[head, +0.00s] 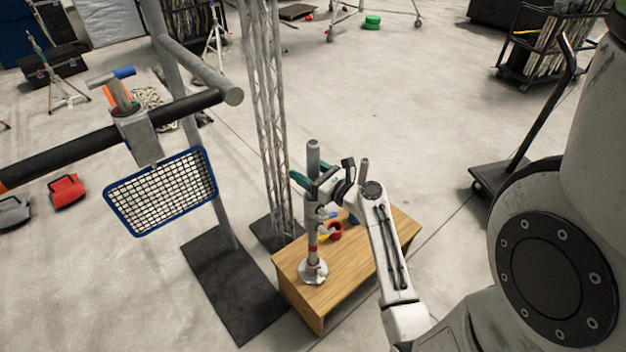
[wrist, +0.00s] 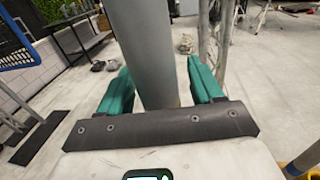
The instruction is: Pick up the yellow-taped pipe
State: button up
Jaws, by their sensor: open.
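A grey metal pipe (head: 313,155) stands upright in a stand with a round foot (head: 313,272) on a wooden bench. A red band shows low on the stand. No yellow tape shows clearly on the pipe in the head view. My gripper (head: 308,182) is level with the pipe's upper part, with its teal fingers open. In the wrist view the pipe (wrist: 148,50) stands between the open fingers (wrist: 162,85); I cannot tell whether they touch it. A trace of yellow shows by its lower end there. My wrist hides part of the stand.
The wooden bench (head: 350,270) also holds a red and yellow item (head: 332,232). A lattice truss (head: 266,110) rises close behind it. A blue-framed grid (head: 165,190) hangs from a black bar (head: 70,150) at left. A cart (head: 500,180) stands at right. Open floor lies behind.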

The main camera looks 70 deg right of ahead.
jog(key=c, duration=1.2)
jog(key=shift+r, duration=0.1)
